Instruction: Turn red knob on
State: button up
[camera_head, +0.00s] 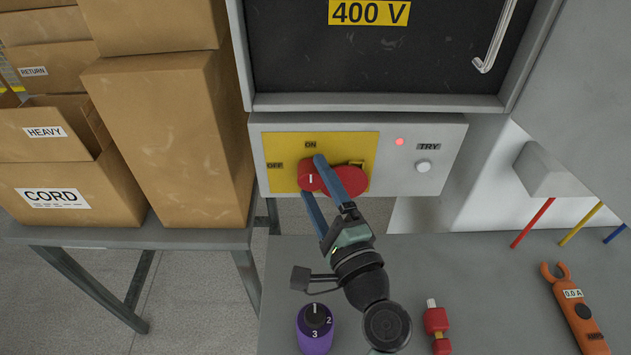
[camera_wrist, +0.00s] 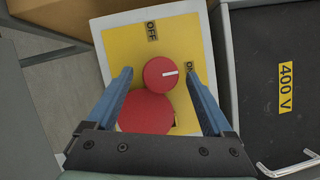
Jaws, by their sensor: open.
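The red knob (camera_head: 308,181) is a round cap with a white line, on a yellow plate (camera_head: 282,146) marked ON and OFF. It shows in the wrist view (camera_wrist: 157,78), where its white line points toward the ON label at the right; OFF is above. A larger red disc (camera_head: 352,180) lies right beside the knob and partly behind my fingers; it also shows in the wrist view (camera_wrist: 143,115). My gripper (camera_head: 312,177) is open, its blue fingers on either side of the knob. The wrist view (camera_wrist: 159,72) shows small gaps between knob and fingers.
A red lamp (camera_head: 399,142) and a TRY button (camera_head: 423,167) are on the grey box (camera_head: 447,150), under a 400 V door. Cardboard boxes (camera_head: 165,140) stand left.

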jog(key=b+v, duration=0.2)
jog(key=v, duration=1)
jog(key=w+a+r+n+t+h+p, duration=0.1)
jog(key=w+a+r+n+t+p, duration=0.15)
jog(key=r+n, duration=0.75)
jog(key=w+a+r+n+t+h+p, duration=0.1)
jog(key=w+a+r+n+p, duration=0.2)
jog(key=r, duration=1.5)
jog(key=s+r+n+t+h+p, duration=0.1)
jog(key=s+r+t+h, duration=0.1)
jog(key=r, duration=0.9)
jog(key=s+r+n+t+h+p, duration=0.1)
jog(key=s+r+n+t+h, duration=0.1)
jog(key=s+r, duration=0.4)
notch_tip(320, 180, up, 5)
jog(key=shift+s+d+r+n+t+h, duration=0.1)
jog(key=shift+s+d+n+t+h, duration=0.15)
jog(key=shift+t+h, duration=0.6)
jog(key=shift+w+a+y, duration=0.1)
jog(key=shift+y, duration=0.15)
